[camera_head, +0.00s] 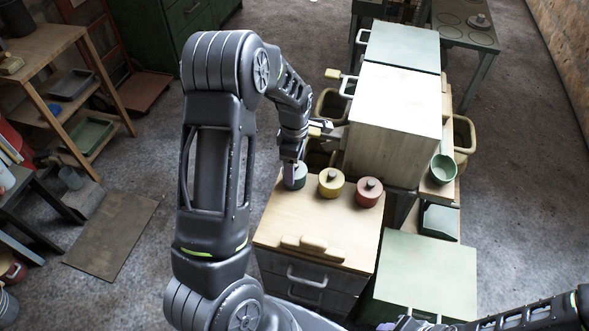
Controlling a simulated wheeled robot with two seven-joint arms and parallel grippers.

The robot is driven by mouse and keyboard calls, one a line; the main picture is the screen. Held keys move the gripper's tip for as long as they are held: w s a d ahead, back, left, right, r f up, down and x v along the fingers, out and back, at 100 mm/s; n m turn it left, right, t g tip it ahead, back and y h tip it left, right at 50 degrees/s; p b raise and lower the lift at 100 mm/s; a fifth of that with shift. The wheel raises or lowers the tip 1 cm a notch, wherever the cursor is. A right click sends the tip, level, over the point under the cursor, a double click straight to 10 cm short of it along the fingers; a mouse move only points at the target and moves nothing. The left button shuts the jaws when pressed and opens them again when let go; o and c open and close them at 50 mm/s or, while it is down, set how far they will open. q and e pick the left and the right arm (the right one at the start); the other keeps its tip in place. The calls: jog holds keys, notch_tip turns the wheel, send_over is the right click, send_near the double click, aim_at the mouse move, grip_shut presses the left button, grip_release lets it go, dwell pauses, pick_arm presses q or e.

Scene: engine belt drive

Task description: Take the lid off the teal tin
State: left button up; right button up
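The teal tin (300,180) stands at the back left of a wooden-topped drawer cabinet (340,222), partly hidden by my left gripper. My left gripper (291,172) points down at the tin's top, its fingertips at or right beside the lid. The lid and its knob are mostly covered, so I cannot tell whether the fingers are closed on it. The lid appears to be on the tin. My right arm comes in at the lower right; its gripper (402,323) is at the bottom edge, too small and cut off to read.
A yellow tin (331,183) and a red tin (368,192), both lidded with dark knobs, stand right of the teal tin. A wooden handle piece (304,249) is at the cabinet's front. A tall pale box (395,120) rises close behind. The middle of the wooden top is clear.

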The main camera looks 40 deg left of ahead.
pick_arm(q)
jog(key=c, duration=1)
jog(key=shift+r, duration=0.1)
notch_tip(320, 180, up, 10)
jog(key=shift+f, duration=0.1)
dwell(0.5)
